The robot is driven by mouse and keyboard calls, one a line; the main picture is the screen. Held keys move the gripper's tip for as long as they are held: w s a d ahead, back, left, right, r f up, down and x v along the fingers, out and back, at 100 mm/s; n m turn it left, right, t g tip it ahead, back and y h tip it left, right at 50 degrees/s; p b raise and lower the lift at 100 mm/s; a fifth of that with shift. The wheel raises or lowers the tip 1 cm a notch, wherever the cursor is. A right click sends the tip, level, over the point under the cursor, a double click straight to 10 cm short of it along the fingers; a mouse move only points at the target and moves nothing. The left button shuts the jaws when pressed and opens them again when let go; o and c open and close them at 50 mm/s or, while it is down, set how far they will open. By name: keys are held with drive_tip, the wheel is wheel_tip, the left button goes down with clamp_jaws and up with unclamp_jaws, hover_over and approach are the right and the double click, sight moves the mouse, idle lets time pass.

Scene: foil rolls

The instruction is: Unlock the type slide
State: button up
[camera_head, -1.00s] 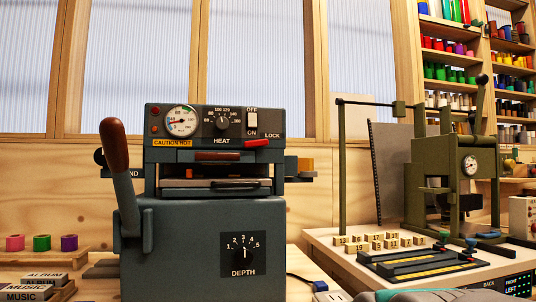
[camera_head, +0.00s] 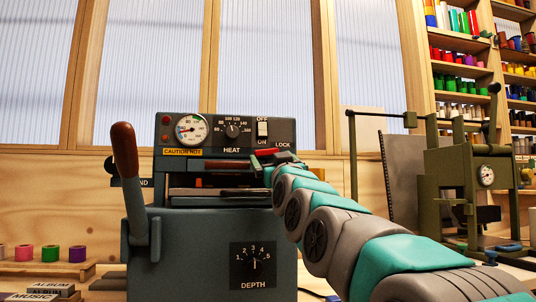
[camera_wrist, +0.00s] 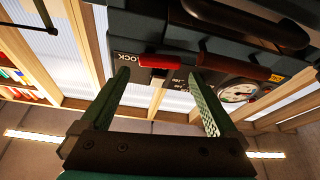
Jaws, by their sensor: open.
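The grey foil press (camera_head: 205,255) stands in front of me. Its red lever (camera_head: 268,155) lies below the LOCK label at the upper right of the front, partly hidden by my arm. In the wrist view, the red lever (camera_wrist: 160,62) shows beside LOCK, framed between the fingertips of my gripper (camera_wrist: 158,74). My gripper is open and empty; contact with the lever cannot be told. In the head view, my gripper is at the press's right front, mostly hidden by my arm.
A tall brown-knobbed lever (camera_head: 126,165) rises at the press's left. The gauge (camera_head: 190,128) sits above a CAUTION HOT label. A green press (camera_head: 480,185) stands at right, and foil spools (camera_head: 50,253) lie at left.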

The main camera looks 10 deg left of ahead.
sight(267, 152)
drive_tip(key=shift+p+x, duration=0.35)
drive_tip(key=shift+x, duration=2.1)
drive_tip(key=shift+r, duration=0.1)
drive_tip(key=shift+c, duration=0.2)
